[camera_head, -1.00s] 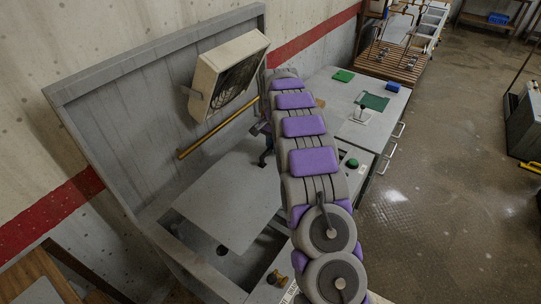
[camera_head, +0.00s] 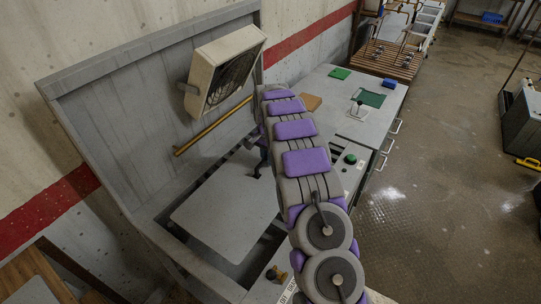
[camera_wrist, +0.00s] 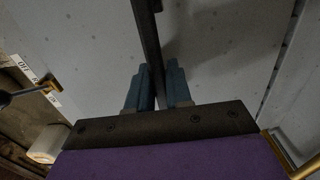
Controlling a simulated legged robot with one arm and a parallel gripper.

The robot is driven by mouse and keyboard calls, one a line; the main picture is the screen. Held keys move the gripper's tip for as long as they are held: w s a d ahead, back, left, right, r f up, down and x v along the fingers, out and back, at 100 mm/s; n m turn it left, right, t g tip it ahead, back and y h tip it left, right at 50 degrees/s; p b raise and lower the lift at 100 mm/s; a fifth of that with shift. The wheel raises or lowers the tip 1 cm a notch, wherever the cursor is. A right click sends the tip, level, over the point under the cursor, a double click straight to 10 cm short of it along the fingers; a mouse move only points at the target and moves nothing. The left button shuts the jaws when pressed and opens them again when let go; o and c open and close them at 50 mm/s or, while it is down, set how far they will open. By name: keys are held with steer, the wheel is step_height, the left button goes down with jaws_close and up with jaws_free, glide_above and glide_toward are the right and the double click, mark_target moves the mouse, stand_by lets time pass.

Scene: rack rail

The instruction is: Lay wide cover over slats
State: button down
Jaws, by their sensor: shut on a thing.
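The wide cover (camera_head: 225,208) is a flat pale grey plate over the open grey basin (camera_head: 165,235) of the bench. Dark gaps show along its left and near edges. I cannot make out the slats under it. In the wrist view the cover (camera_wrist: 225,40) fills most of the background. My gripper (camera_wrist: 156,85) has two blue fingers shut on a dark bar (camera_wrist: 148,35), which looks like the cover's handle. In the head view my arm hides most of the gripper, at the cover's far right.
A grey back panel (camera_head: 110,110) carries a white fan box (camera_head: 222,72) and a yellow rail (camera_head: 212,127). A green button (camera_head: 350,159) and a brass knob (camera_head: 276,275) sit on the bench's edges. Green and blue items lie on the counter at right.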

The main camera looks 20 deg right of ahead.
mark_target(265, 166)
steer(key=shift+a+f+b, duration=0.25)
steer(key=shift+a+f, duration=0.2)
steer(key=shift+f, duration=0.15)
steer(key=shift+a+f+b, duration=0.25)
steer(key=shift+a+f, duration=0.15)
steer(key=shift+f, duration=0.2)
steer(key=shift+d+f, duration=0.1)
steer(key=shift+f, duration=0.3)
steer(key=shift+d+f+b, duration=0.35)
steer(key=shift+d+f, duration=0.35)
steer(key=shift+f, duration=0.05)
steer(key=shift+d+f, duration=0.3)
steer(key=shift+f, duration=0.4)
steer(key=shift+a+f, duration=0.2)
steer(key=shift+f, duration=0.1)
steer(key=shift+a+f, duration=0.3)
steer(key=shift+a, duration=0.4)
steer(key=shift+d+f, duration=0.2)
steer(key=shift+d, duration=0.5)
steer(key=shift+a+f, duration=0.15)
steer(key=shift+a, duration=0.35)
steer(key=shift+p, duration=0.3)
